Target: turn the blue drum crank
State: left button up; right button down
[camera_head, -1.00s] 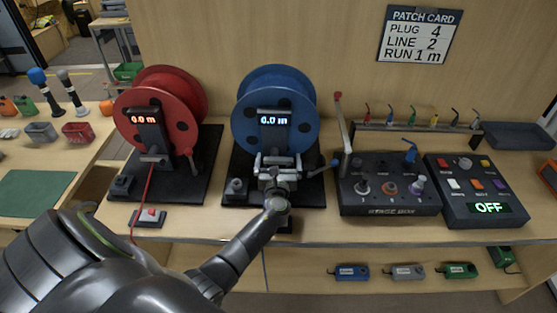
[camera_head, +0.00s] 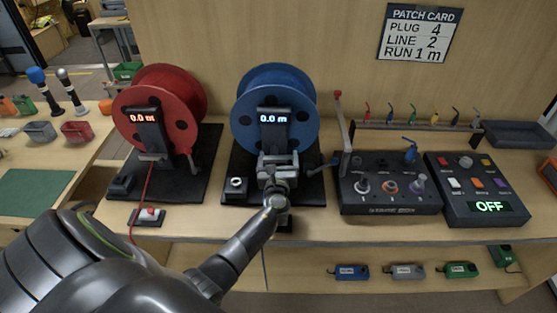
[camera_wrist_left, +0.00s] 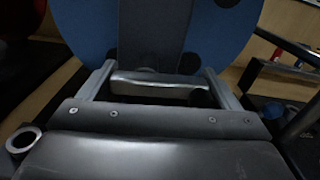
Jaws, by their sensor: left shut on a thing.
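The blue drum (camera_head: 275,105) stands upright on a dark base (camera_head: 315,195), its display reading 0.0 m. My right gripper is not in view.
A red drum (camera_head: 160,105) with a red line stands to the left. Two control boxes (camera_head: 390,190) (camera_head: 475,190) sit on the right, with an upright red-topped lever (camera_head: 342,120) near the crank. Small labelled boxes (camera_head: 405,271) lie on the shelf below.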

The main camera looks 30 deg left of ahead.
pick_arm(q)
jog(key=n+b, duration=0.2)
jog(key=n, duration=0.2)
jog(key=shift+s+a, duration=0.1)
jog(key=n+b, duration=0.1)
jog(key=n, duration=0.1)
jog(key=n+b, duration=0.2)
jog(key=shift+s+a+r+n, duration=0.1)
jog(key=shift+a+r+n, duration=0.1)
jog(key=shift+n, duration=0.2)
jog(key=n+b, duration=0.1)
jog(key=n, duration=0.1)
jog(key=n+b, duration=0.2)
jog(key=shift+s+a+r, duration=0.1)
jog(key=shift+s+a, duration=0.05)
jog(key=shift+s+a+n+b, duration=0.15)
jog(key=shift+n+b, duration=0.4)
jog(key=shift+n, duration=0.45)
jog(key=shift+w+a+n+b, duration=0.1)
jog(key=shift+n+b, duration=0.45)
jog(key=shift+n, duration=0.45)
jog(key=shift+s+r, duration=0.1)
jog(key=o, duration=0.8)
jog(key=shift+o, duration=0.2)
jog(key=shift+r, duration=0.1)
jog(key=b+v, duration=0.1)
jog(key=v, duration=1.6)
jog(key=shift+d+b, duration=0.25)
jog(key=shift+b, duration=0.05)
